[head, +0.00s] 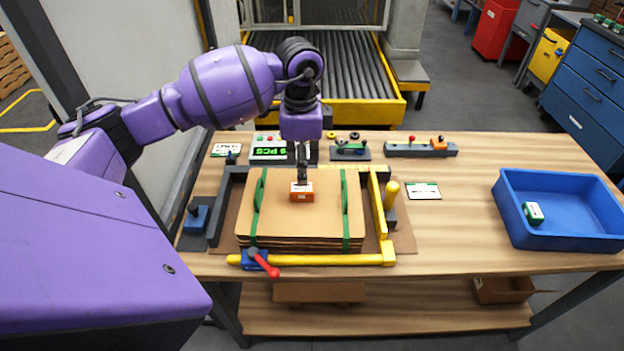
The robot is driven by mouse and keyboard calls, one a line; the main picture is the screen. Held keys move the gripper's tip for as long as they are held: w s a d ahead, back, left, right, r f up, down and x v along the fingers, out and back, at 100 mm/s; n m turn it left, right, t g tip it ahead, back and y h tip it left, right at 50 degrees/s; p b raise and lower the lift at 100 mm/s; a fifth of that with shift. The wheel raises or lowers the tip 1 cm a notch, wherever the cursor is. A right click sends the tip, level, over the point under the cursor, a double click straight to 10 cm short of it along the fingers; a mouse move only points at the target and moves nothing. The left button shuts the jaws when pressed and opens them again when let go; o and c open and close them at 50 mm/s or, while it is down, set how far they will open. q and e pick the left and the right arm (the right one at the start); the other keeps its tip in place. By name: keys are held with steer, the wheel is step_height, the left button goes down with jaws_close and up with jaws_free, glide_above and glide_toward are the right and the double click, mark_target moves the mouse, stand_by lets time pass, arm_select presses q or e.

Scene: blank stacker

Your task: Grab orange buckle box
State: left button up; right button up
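The orange buckle box (302,192), a small box with a white label, sits on top of a stack of brown cardboard blanks (285,222). Green straps run over the stack on both sides of the box. My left gripper (303,178) points straight down, with its dark fingers at the top of the box. The fingers look narrow from here, and I cannot tell whether they are around the box or just above it. My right gripper is not in view.
A grey and yellow frame (340,260) with a red-handled clamp (265,266) surrounds the stack. A yellow upright handle (391,195) stands at its right. A blue bin (570,235) holds a green and white box (534,213).

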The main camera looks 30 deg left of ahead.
mark_target(302, 188)
arm_select(q)
steer(key=f, duration=0.2)
steer(key=shift+s+f, duration=0.3)
steer(key=shift+s, duration=0.1)
steer(key=shift+f, duration=0.35)
step_height(302, 188, down, 4)
steer(key=shift+w+r, duration=0.1)
steer(key=shift+r, duration=0.05)
steer(key=shift+f, duration=0.25)
steer(key=c, duration=0.8)
jaws_close()
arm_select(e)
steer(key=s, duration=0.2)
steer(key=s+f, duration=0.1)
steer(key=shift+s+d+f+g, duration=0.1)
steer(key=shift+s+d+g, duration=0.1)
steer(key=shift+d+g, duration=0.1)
arm_select(q)
steer(key=shift+r, duration=0.15)
